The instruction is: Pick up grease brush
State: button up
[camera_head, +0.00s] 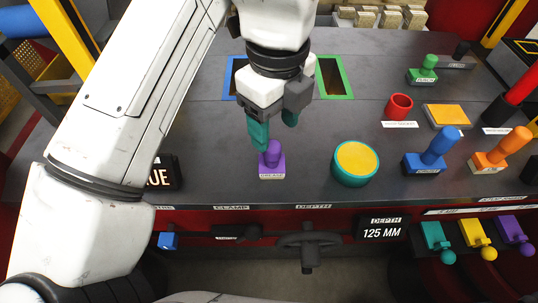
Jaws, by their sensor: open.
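The grease brush (272,161) is a purple piece with a rounded top, standing upright on a small base labelled "GREASE" on the dark bench top. My gripper (274,131) has teal fingers and hangs just above and behind the brush. The fingers are apart and nothing is seen between them. The left fingertip overlaps the brush's top in the picture, and I cannot tell whether they touch.
A teal pot with a yellow top (356,163) stands right of the brush. Blue (432,150) and orange (502,150) handled tools, a red cup (399,106) and a yellow-topped block (446,116) are further right. Blue- and green-rimmed openings (334,77) lie behind my gripper.

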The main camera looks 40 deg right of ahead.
aim_at(272, 145)
jog(key=shift+w+a+f+p, duration=0.1)
jog(key=shift+f+p, duration=0.15)
jog(key=shift+f, duration=1.35)
jog(key=shift+a+f+p, duration=0.1)
jog(key=shift+f+p, duration=0.1)
jog(key=shift+f, duration=1.35)
grip_shut()
jog(key=shift+r, duration=0.1)
